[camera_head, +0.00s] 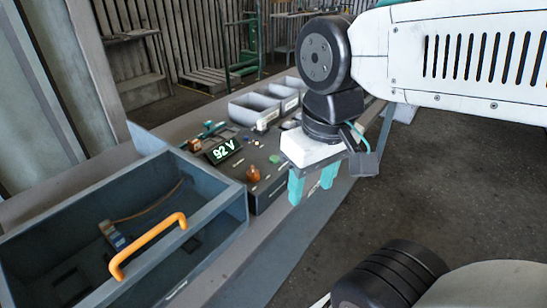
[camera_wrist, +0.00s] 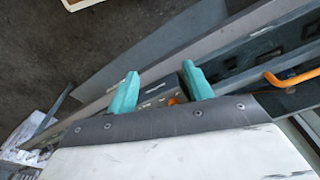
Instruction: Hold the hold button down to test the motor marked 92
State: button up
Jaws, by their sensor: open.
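A dark control panel (camera_head: 268,199) stands on the bench in the middle of the head view. Its lit display (camera_head: 224,151) reads "92 V" in green. An orange knob-like part (camera_head: 253,174) and several small buttons sit on its top; I cannot tell which is the hold button. I cannot make out a motor marked 92. My gripper (camera_head: 312,187) is open and empty, its teal fingers pointing down to the right of the panel, apart from the orange part. In the wrist view my gripper (camera_wrist: 162,92) shows a bit of orange (camera_wrist: 172,101) between its fingers.
A grey-blue open box (camera_head: 222,221) with an orange handle (camera_head: 147,246) lies left of the panel, with a small wired part inside. Grey bins (camera_head: 254,112) stand behind the panel. Open floor (camera_head: 440,180) lies to the right. Pallets (camera_head: 208,80) stand at the back.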

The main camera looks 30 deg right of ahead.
grip_shut()
dwell(1.9)
